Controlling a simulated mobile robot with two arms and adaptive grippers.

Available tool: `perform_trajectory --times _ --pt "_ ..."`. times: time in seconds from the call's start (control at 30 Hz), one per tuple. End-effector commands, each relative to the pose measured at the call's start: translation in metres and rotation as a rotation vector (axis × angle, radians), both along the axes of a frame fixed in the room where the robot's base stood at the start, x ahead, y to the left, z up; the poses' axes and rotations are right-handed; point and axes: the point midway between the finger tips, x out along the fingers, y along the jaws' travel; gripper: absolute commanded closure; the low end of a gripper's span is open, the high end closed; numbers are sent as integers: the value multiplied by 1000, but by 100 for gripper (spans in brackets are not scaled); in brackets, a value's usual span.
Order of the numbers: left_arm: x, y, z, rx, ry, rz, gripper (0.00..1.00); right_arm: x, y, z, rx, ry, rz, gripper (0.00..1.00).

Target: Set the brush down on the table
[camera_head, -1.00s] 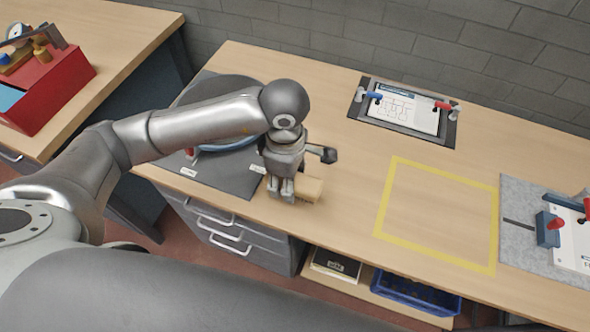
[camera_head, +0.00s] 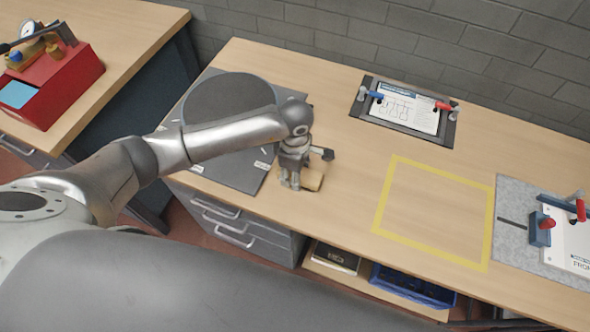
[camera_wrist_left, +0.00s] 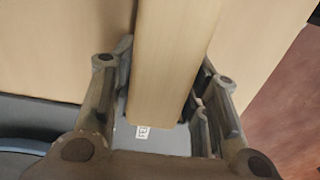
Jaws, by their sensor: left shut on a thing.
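The brush (camera_head: 312,179) shows as a light wooden block at the fingertips of my left gripper (camera_head: 290,184) in the head view. In the left wrist view the brush's wooden body (camera_wrist_left: 172,60) runs between the two fingers of my left gripper (camera_wrist_left: 165,105), which is shut on it. The brush is low over the front part of the wooden table (camera_head: 340,205), right of the dark mat. I cannot tell whether it touches the table. Its bristles are not visible. My right gripper is not in view.
A dark mat (camera_head: 230,172) with a round dark disc (camera_head: 228,95) lies left of the gripper. A yellow taped square (camera_head: 432,213) on the right is empty. A clamped sheet (camera_head: 405,108) lies at the back. A grey mat with a red-handled fixture (camera_head: 540,230) is at far right.

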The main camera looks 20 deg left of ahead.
Motion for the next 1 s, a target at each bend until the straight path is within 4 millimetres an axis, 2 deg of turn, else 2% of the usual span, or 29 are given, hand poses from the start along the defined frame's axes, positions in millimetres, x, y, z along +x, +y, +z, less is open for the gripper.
perform_trajectory --times 0.23,0.27,0.4,0.77,0.87,1.0 --pt "0 0 -4 0 -1 0 81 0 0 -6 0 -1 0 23" --pt "0 0 -3 0 0 0 56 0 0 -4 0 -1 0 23" --pt "0 0 -3 0 0 0 38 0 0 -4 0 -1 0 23" --pt "0 0 0 0 0 1 37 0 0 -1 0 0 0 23" --pt "1 0 6 -2 -4 0 37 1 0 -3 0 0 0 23" --pt "2 0 31 -2 -7 -1 37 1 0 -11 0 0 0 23"
